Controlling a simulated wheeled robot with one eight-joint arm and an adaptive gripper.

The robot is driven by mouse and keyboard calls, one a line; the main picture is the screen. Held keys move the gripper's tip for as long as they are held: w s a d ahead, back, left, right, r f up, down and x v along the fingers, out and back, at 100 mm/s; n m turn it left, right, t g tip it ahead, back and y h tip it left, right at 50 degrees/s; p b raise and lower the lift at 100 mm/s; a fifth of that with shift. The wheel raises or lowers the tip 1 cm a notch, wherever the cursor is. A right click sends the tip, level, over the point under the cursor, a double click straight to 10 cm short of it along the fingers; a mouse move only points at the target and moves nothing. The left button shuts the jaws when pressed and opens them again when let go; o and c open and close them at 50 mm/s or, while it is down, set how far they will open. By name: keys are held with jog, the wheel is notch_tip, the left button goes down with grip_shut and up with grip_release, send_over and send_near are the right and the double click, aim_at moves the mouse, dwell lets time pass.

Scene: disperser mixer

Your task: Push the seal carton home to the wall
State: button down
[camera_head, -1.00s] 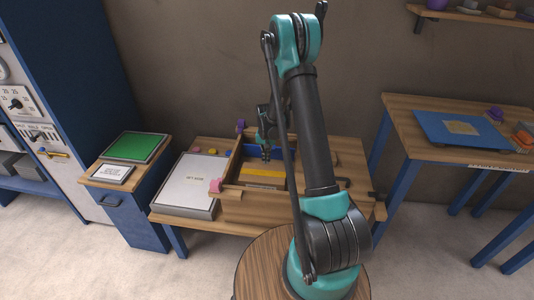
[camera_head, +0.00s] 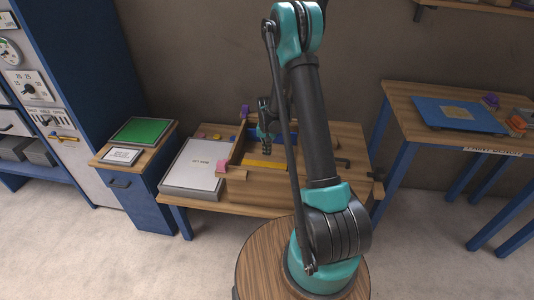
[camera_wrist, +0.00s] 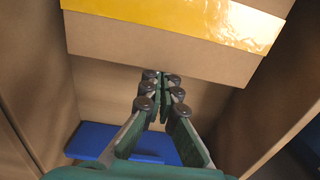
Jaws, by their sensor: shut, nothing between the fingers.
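The seal carton (camera_wrist: 175,35) is a brown cardboard box with a glossy yellow band, filling the top of the wrist view. In the head view its yellow band (camera_head: 265,164) shows low in a wooden walled bay on the table. My gripper (camera_head: 267,149) is down inside the bay, on the far side of the carton. In the wrist view my gripper (camera_wrist: 161,78) is shut and empty, its fingertips close by the carton's side. I cannot tell whether they touch. The bay's near wall is partly hidden by my arm.
Side walls (camera_wrist: 35,70) flank my fingers closely.

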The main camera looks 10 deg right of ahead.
jog(key=shift+s+a, duration=0.1)
jog(key=shift+s, duration=0.2)
